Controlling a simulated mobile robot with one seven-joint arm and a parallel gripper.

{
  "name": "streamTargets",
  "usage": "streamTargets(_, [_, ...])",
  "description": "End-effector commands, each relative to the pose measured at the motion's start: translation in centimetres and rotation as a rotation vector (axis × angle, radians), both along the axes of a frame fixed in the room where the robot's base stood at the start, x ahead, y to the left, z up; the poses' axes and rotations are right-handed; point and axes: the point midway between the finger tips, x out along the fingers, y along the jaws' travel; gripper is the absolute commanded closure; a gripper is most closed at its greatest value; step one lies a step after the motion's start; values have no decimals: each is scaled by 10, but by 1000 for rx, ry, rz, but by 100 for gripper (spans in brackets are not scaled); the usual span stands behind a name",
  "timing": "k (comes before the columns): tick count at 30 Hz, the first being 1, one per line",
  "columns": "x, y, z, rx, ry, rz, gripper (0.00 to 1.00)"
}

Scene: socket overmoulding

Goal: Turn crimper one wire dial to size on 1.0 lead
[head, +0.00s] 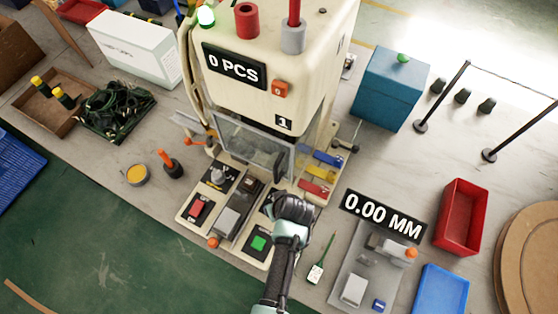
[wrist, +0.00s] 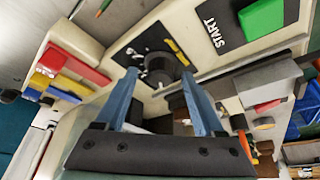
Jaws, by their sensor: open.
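Crimper one (head: 270,105) is a cream machine with a "1" label and a "0 PCS" sign. Its front deck carries a dark round dial (wrist: 160,70) on a black plate with yellow marks; the size settings are too small to read. My gripper (wrist: 160,76) is open, its two blue fingers pointing at the dial, one tip to each side of it. I cannot tell whether they touch it. In the head view my gripper (head: 290,207) is over the deck's right part and hides most of that plate.
A green START button (wrist: 262,18) is beside the dial; it also shows in the head view (head: 258,243). Red, yellow and blue blocks (head: 314,188) stand on the deck's right side. A grey knob (head: 218,176) is at left. A "0.00 MM" gauge (head: 383,216) stands at right.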

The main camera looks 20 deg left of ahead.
Motion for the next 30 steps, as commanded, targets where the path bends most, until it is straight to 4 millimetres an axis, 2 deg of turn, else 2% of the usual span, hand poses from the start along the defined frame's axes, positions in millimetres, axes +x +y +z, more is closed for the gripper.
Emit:
streamTargets(8, [-3,-3,11,1,0,-1,30])
streamTargets(24, [-27,-29,95,0,-2,-2,30])
streamTargets(30, [-33,-34,115,0,-1,-1,30])
